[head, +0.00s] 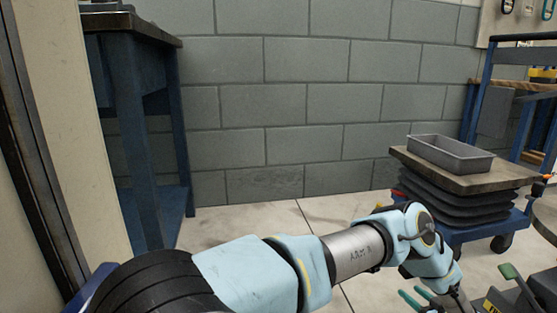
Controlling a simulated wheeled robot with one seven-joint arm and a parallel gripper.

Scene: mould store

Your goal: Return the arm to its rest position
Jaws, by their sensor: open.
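My arm (345,252) stretches from the bottom left to the lower right in the head view, in light blue and bare metal. It is extended low over the floor. My gripper (436,305) is at the bottom edge, lower right, partly cut off by the frame. Its teal fingers are apart and I see nothing between them.
A lift cart (455,192) with black bellows carries a grey metal tray (452,153) at the right. A green-handled item (511,272) and dark equipment lie close right of my gripper. A blue workbench (140,140) stands left. Floor (270,222) before the block wall is clear.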

